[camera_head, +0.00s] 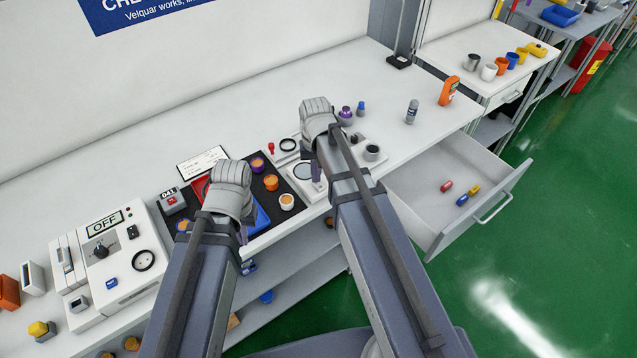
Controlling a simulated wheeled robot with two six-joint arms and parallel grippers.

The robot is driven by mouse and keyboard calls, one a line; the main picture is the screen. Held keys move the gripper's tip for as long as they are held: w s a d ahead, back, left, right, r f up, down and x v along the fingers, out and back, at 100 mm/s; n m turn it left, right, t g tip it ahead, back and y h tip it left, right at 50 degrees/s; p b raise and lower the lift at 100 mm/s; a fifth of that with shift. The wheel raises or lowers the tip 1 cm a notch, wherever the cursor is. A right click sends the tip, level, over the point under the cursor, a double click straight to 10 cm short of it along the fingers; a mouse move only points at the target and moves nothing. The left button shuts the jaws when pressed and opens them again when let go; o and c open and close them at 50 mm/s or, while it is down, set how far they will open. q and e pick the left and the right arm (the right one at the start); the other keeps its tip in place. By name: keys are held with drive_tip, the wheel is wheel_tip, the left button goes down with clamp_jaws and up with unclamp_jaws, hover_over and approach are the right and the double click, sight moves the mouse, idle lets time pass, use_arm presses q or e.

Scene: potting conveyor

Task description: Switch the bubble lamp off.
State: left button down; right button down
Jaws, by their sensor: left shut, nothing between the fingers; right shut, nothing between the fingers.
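A white control box (110,250) stands on the bench at the left. Its display (104,223) reads OFF, and it carries a black rotary knob (101,251), a small black switch (132,231) and a round black-rimmed part (143,260). I cannot tell for sure which thing is the bubble lamp; no lit lamp is plain in view. My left gripper (243,236) is shut and empty, right of the box and apart from it, over the dark tray. My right gripper (317,180) is shut and empty, further right over the bench's middle.
A dark tray (268,196) holds several small orange-topped pots. An open drawer (505,192) juts out at the right with small coloured pieces inside. The bench's back strip is clear.

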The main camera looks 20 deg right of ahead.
wheel_tip(320, 180, up, 6)
drive_tip(key=p, duration=0.6)
drive_tip(key=shift+r, duration=0.25)
drive_tip(key=s+a+n+h, duration=0.1)
drive_tip(key=s+a+n, duration=0.4)
drive_tip(key=s+a, duration=0.5)
drive_tip(key=s, duration=0.4)
drive_tip(key=shift+s+a+n, duration=0.15)
drive_tip(key=shift+a+n, duration=0.1)
drive_tip(key=shift+n, duration=0.15)
